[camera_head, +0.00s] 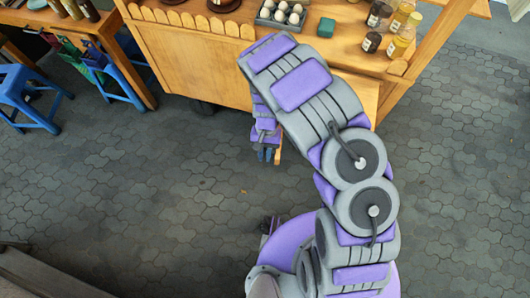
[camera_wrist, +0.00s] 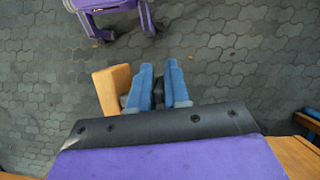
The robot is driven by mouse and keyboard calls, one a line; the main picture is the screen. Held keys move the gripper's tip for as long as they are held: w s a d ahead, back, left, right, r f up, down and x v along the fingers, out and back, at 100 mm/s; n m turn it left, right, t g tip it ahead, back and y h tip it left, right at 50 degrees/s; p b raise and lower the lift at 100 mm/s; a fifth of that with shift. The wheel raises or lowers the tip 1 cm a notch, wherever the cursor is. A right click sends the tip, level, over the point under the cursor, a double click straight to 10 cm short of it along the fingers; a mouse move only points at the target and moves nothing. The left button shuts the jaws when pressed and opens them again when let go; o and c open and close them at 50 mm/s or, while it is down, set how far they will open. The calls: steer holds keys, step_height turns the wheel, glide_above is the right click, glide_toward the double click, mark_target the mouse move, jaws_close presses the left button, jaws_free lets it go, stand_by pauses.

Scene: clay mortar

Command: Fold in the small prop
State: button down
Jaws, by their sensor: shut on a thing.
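The small prop (camera_wrist: 111,88), a light wooden piece, shows in the wrist view at the left of my gripper (camera_wrist: 160,82). A narrow wooden strip of it also shows in the head view (camera_head: 279,150), just right of my gripper (camera_head: 265,155). My gripper's blue fingers point down in front of the wooden stall and are shut on the prop. A gap shows between the fingertips, and the part held is hidden. A wooden leaf (camera_head: 366,97) shows at the stall's front right, partly covered by my arm.
The wooden stall (camera_head: 190,62) stands at the back, bearing an egg tray (camera_head: 281,14), a green block (camera_head: 326,27) and several bottles (camera_head: 400,46). Blue stools (camera_head: 27,95) stand at the left. The paved floor (camera_head: 140,190) in front is clear.

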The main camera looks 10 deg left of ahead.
steer(key=shift+a+r, duration=0.1)
steer(key=w+d+n+h+p, duration=0.1)
steer(key=w+d+n+p, duration=0.2)
steer(key=d, duration=1.3)
steer(key=shift+d+n+t+h, duration=0.2)
steer(key=shift+n+t+h, duration=0.15)
steer(key=shift+n, duration=0.35)
steer(key=c, duration=1.2)
jaws_free()
steer(key=shift+s, duration=0.1)
steer(key=shift+p+v, duration=1.55)
steer(key=shift+v, duration=7.1)
